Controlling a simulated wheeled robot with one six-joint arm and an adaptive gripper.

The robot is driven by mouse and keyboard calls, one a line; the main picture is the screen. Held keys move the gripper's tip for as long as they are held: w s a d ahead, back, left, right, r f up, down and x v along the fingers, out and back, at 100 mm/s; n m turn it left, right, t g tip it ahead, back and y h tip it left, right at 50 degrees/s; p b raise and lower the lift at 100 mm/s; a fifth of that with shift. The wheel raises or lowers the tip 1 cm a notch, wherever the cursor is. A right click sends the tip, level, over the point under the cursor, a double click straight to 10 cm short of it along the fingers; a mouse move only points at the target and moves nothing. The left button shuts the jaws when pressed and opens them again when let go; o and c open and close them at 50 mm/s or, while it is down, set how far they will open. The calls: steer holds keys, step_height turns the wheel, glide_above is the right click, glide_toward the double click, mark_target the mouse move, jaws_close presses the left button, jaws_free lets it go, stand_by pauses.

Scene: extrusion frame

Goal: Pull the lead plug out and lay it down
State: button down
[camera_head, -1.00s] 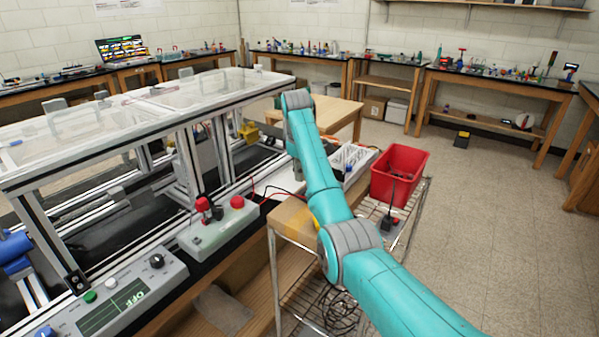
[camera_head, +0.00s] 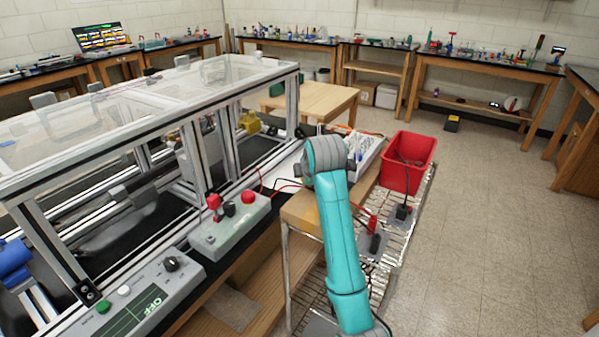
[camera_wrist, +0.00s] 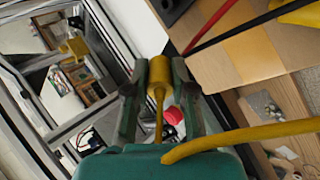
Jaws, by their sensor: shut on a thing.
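In the wrist view my gripper (camera_wrist: 158,92) is shut on a yellow plug (camera_wrist: 160,70), held between its two fingers. A yellow lead (camera_wrist: 240,136) runs off to the right below the fingers. I cannot tell whether the plug's far end is in a socket. In the head view my teal arm reaches toward the frame's right end; the gripper and plug are hidden there. A grey control box (camera_head: 225,230) with a red button (camera_head: 248,197) and red and black upright parts stands on the ledge left of my arm.
The clear-topped extrusion frame (camera_head: 292,85) fills the left. A wooden top (camera_head: 300,208) lies beside my arm, with a wire rack (camera_head: 400,240) and red bin (camera_head: 407,162) on the right. Red (camera_wrist: 225,35) and black leads cross near the gripper. Open floor lies right.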

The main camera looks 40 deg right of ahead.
steer(key=shift+s+a+r+t, duration=0.1)
steer(key=shift+s+a+t, duration=0.2)
steer(key=shift+s, duration=0.1)
steer(key=shift+f, duration=2.95)
steer(key=c, duration=0.9)
jaws_free()
steer(key=v, duration=1.2)
steer(key=shift+d, duration=0.1)
